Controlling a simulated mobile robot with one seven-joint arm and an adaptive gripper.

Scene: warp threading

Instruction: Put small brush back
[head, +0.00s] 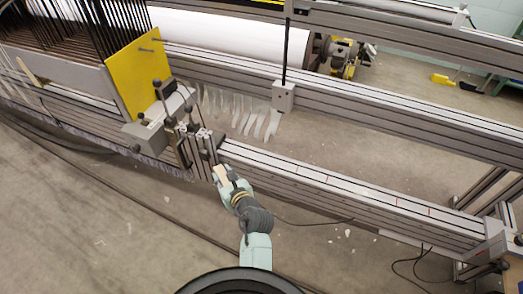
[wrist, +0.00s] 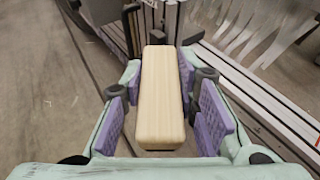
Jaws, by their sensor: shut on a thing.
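The small brush (wrist: 160,95) shows in the wrist view as a pale wooden block with rounded edges; no bristles are in sight. My gripper (wrist: 163,108) is shut on it, with purple pads on both sides of the block. In the head view, the brush (head: 221,175) is a small pale piece at the tip of my gripper (head: 226,182). The gripper is by the near side of the metal rail, just below the clamps. The underside of the brush is hidden.
A long metal rail (head: 330,186) runs to the lower right. Clamps (head: 188,138) and a yellow plate (head: 138,75) stand at the left. Pale strips (head: 240,112) hang behind the rail. Cables lie on the floor. A yellow item (head: 443,79) lies at the far right.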

